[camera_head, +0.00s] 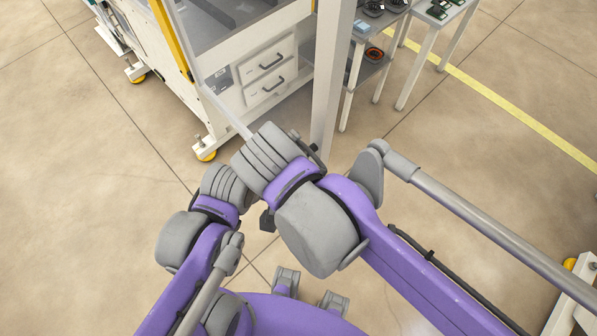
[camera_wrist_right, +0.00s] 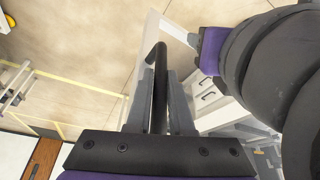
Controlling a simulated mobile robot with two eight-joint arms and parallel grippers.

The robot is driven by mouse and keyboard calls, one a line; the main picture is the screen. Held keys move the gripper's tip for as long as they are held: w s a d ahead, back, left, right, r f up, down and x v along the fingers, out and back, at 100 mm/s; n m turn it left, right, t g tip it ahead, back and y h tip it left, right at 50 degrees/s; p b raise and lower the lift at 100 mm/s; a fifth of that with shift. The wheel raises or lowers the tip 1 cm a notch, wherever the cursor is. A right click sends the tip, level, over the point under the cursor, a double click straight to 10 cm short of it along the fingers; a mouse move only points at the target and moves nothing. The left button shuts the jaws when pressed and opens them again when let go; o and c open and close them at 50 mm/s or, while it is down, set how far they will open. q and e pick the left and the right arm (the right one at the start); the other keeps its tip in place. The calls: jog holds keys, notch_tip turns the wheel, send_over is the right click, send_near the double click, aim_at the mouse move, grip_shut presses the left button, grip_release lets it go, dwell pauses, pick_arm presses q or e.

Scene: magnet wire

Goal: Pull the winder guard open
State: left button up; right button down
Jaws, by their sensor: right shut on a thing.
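The winder (camera_head: 225,85) is a white machine with a yellow upright, at the top left of the head view. A black bar handle (camera_wrist_right: 158,85) runs between the two grey fingers of my right gripper (camera_wrist_right: 158,112), which is shut on it. A pale translucent guard panel (camera_wrist_right: 149,38) shows beside the handle in the right wrist view.
Two drawers (camera_head: 268,75) with dark handles are in the winder's front. A grey-white post (camera_head: 333,70) rises just beyond my right arm. A side table (camera_head: 380,25) with small parts stands at the top right. The floor to the left is clear.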

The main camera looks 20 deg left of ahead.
jog(key=c, duration=0.8)
grip_release()
jog(key=shift+w+a, duration=0.1)
pick_arm(q)
jog(key=shift+w+r, duration=0.15)
jog(key=shift+r, duration=0.2)
pick_arm(e)
jog(key=v, duration=1)
jog(key=shift+r, duration=0.4)
